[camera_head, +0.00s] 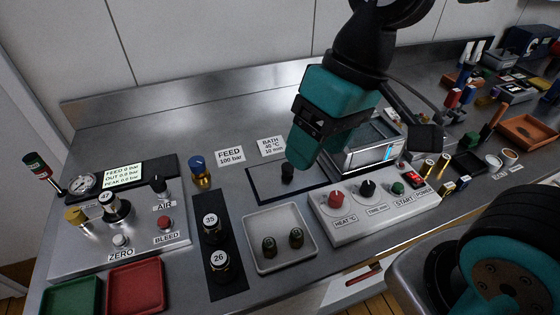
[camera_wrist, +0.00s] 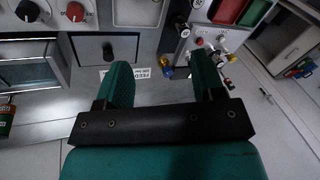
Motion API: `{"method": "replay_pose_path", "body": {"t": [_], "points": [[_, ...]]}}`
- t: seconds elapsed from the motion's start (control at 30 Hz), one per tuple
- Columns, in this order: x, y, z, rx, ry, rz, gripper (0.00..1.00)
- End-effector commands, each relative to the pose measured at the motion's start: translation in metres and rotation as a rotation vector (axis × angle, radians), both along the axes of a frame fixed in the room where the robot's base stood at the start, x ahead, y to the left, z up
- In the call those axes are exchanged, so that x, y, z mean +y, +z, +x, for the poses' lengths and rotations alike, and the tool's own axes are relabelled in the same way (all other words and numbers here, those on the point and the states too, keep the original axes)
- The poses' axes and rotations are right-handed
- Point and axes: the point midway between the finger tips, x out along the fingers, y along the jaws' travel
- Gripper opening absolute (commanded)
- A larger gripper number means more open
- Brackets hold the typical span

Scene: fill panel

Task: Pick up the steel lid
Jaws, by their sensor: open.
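The steel lid (camera_head: 288,174) appears as a flat plate with a black knob, lying on a dark-edged rectangle on the bench. It also shows in the wrist view (camera_wrist: 108,50), left of centre. My gripper (camera_head: 303,155) hangs above the lid, with its teal finger near the knob in the head view. In the wrist view, my gripper (camera_wrist: 163,70) is open and empty, its two teal fingers apart. The knob lies just beyond the tip of the left finger there. The far side of the lid is partly hidden by my gripper in the head view.
The bath (camera_head: 372,155) stands right of the lid, behind a white control box (camera_head: 350,222). A white tray (camera_head: 262,218) with two small dark fittings is in front. Black weights (camera_head: 215,225) stand left. Red (camera_head: 136,284) and green (camera_head: 70,296) trays are front left.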

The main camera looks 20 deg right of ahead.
Motion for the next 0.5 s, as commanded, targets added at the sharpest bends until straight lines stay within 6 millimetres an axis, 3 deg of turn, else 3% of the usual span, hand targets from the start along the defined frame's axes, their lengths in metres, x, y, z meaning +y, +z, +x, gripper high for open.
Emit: {"method": "replay_pose_path", "body": {"t": [0.1, 0.3, 0.4, 0.5], "points": [[-0.008, -0.014, 0.06, 0.087, -0.317, -0.083, 0.63], [-0.024, -0.048, 0.149, 0.176, -0.868, -0.212, 0.63], [-0.031, -0.062, 0.174, 0.191, -1.054, -0.248, 0.63], [-0.035, -0.072, 0.187, 0.197, -1.156, -0.266, 0.63]]}}
